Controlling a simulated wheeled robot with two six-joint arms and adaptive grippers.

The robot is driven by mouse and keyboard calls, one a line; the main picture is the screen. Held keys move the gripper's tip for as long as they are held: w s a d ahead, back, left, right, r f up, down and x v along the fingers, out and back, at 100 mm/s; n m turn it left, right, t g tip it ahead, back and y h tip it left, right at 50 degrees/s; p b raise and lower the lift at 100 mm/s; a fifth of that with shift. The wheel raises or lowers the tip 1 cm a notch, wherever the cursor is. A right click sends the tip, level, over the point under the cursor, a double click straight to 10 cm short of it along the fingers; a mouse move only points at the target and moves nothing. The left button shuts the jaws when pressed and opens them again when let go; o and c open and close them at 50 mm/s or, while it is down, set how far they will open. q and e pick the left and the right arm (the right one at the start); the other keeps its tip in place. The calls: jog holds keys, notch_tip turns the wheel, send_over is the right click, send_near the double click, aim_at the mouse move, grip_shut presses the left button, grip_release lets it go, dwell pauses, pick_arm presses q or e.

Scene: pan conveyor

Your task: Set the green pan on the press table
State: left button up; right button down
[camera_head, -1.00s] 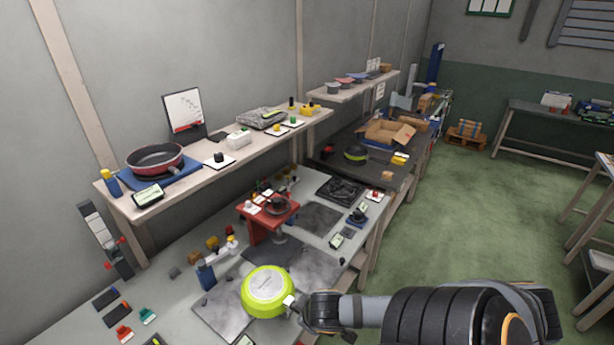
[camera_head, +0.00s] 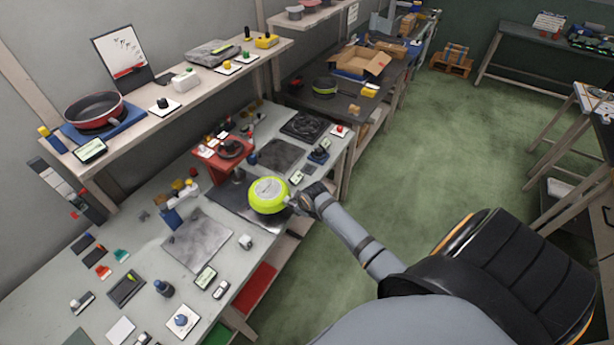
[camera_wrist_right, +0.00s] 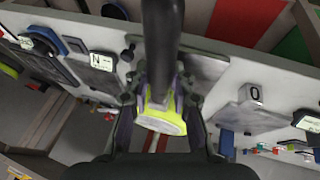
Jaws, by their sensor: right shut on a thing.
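The green pan (camera_head: 268,194) is bright yellow-green with a pale round disc facing up, which looks like its underside. My right gripper (camera_head: 303,201) is shut on the pan at its handle side and holds it over the grey workbench (camera_head: 150,262), near the front edge. The right wrist view shows part of the pan (camera_wrist_right: 162,122) between the fingers. A red stand (camera_head: 212,168) with a dark round top piece stands on the bench behind and left of the pan; I cannot tell whether it is the press table. My left gripper is not in view.
Dark square plates (camera_head: 280,155) and a grey plate (camera_head: 197,240) lie on the bench, with small devices (camera_head: 205,278) around them. A raised shelf (camera_head: 185,92) at the back holds a red pan (camera_head: 95,110). Another dark pan (camera_head: 324,87) is on the farther bench. Green floor to the right is open.

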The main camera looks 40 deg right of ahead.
notch_tip(320, 180, down, 6)
jog(key=b, duration=0.5)
jog(key=shift+d+b, duration=0.15)
jog(key=shift+b, duration=0.15)
jog(key=shift+f, duration=0.1)
jog(key=shift+f, duration=0.25)
jog(key=c, duration=1.1)
grip_release()
jog(key=shift+c, duration=0.2)
jog(key=shift+o, duration=0.4)
